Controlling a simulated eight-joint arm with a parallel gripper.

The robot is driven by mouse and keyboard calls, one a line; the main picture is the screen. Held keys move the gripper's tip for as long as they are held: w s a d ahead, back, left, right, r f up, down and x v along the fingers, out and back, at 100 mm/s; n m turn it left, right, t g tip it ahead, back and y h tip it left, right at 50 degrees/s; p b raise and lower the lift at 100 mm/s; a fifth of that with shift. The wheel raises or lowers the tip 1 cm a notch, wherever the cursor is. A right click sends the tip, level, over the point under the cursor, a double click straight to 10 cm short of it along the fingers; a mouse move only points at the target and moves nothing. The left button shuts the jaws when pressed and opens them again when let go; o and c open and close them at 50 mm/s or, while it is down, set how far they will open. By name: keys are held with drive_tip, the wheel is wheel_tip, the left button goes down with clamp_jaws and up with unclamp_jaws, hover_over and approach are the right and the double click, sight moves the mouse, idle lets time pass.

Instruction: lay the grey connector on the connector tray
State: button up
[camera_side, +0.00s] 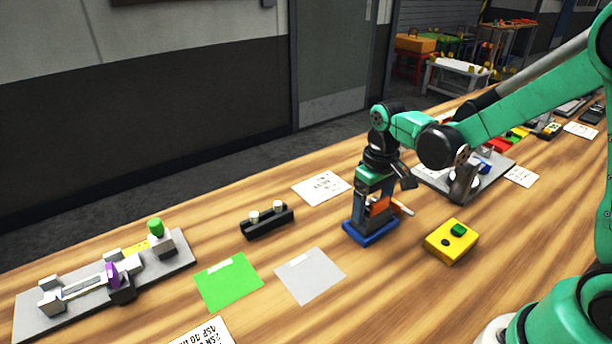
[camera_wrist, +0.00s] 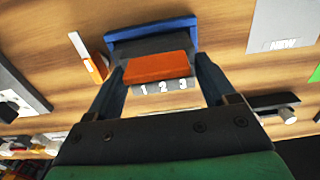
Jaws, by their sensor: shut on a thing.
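In the side view my gripper (camera_side: 372,204) points down over a low blue base (camera_side: 371,234) on the wooden table. The held block looks like the grey connector, and the blue base may be the connector tray. Whether they touch is hidden.
A white-and-orange piece (camera_wrist: 88,58) lies close beside the base. A yellow button box (camera_side: 451,243), a black two-post holder (camera_side: 267,223), grey (camera_side: 310,277) and green (camera_side: 228,283) mats stand nearby. Fixture boards lie at far left (camera_side: 40,322) and behind (camera_side: 490,178).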

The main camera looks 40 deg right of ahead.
drive_tip(key=shift+f, duration=0.75)
drive_tip(key=o, duration=1)
drive_tip(key=shift+o, duration=0.2)
drive_tip(key=shift+r, duration=3.55)
drive_tip(key=s+a+r+t, duration=0.3)
drive_tip(key=s+r+t, duration=0.1)
drive_tip(key=t, duration=0.3)
drive_tip(key=shift+s+a, duration=0.15)
drive_tip(key=shift+s, duration=0.7)
